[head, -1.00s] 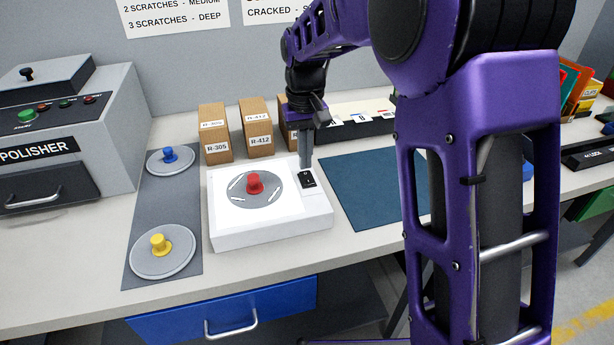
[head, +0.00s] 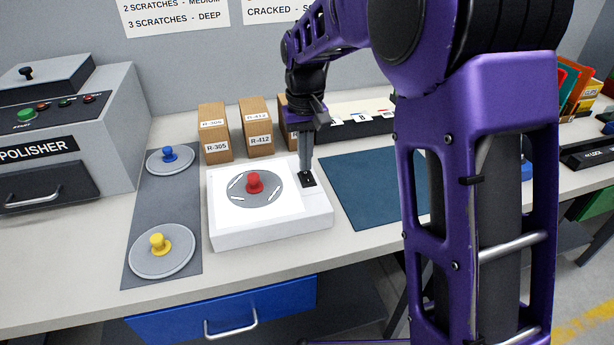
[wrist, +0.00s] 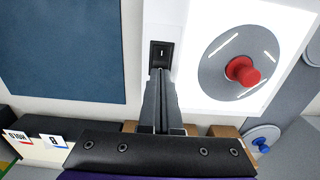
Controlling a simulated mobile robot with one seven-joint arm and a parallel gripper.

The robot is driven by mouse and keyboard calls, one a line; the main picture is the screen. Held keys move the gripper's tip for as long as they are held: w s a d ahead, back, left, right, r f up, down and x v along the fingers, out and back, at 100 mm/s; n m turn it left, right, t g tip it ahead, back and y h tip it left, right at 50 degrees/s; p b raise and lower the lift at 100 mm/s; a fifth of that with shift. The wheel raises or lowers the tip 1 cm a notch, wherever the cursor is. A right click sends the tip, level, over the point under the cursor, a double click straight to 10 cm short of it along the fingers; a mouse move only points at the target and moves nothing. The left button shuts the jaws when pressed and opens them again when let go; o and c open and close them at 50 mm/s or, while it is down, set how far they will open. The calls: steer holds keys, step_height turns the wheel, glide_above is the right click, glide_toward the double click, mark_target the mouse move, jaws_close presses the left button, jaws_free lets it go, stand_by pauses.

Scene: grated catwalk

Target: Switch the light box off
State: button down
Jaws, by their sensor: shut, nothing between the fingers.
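The white light box (head: 270,234) stands on the bench. Its top panel looks bright white in the wrist view (wrist: 195,98). A grey disc (head: 237,190) with white scratch marks and a red knob (head: 255,183) lies on the panel. The black rocker switch (head: 307,180) is on the box's right side in the head view; it also shows in the wrist view (wrist: 161,54). My gripper (head: 306,168) is shut and empty, pointing down with its tips at the switch. In the wrist view the fingertips (wrist: 160,72) overlap the switch's near edge; I cannot tell whether they touch it.
A dark mat (head: 150,215) left of the box holds a blue-knobbed disc (head: 170,163) and a yellow-knobbed disc (head: 161,255). Cardboard boxes (head: 258,143) stand behind. A blue mat (head: 370,185) lies bare to the right. The polisher (head: 100,145) stands far left.

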steer(key=shift+f+b, duration=0.3)
steer(key=shift+f, duration=0.3)
step_height(320, 180, up, 7)
steer(key=p, duration=0.6)
steer(key=shift+r, duration=0.1)
stand_by(0.6)
